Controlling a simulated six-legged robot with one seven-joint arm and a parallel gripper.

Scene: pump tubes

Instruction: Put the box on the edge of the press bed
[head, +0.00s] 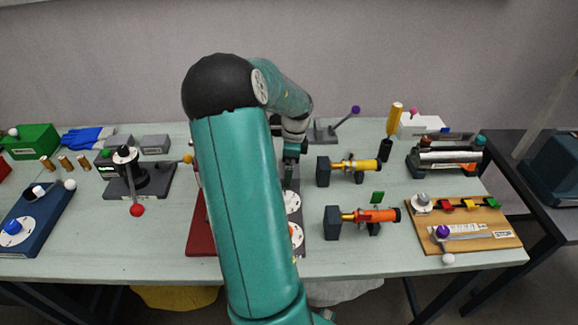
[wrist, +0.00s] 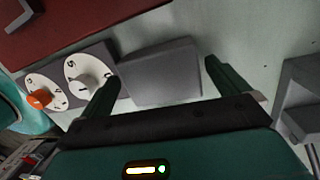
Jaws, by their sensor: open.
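In the wrist view a flat grey block (wrist: 158,68), which may be the box, lies between the fingertips of my gripper (wrist: 162,80). The fingers are apart, and I cannot tell whether either touches it. In the head view my arm hides this block, and my gripper (head: 291,158) shows only in part, pointing down over the middle of the table. A dark device with an upright post, a lever and a red knob stands left of my arm; its flat base (head: 155,187) may be the press bed. Two other grey blocks (head: 155,144) (head: 119,142) lie behind it.
A dial panel (wrist: 53,75) and a dark red plate (wrist: 75,22) lie close to the grey block. Yellow (head: 350,166) and orange (head: 372,215) pump-like tubes stand right of my arm. A blue base (head: 38,218) is at far left. Bare table lies at the front left.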

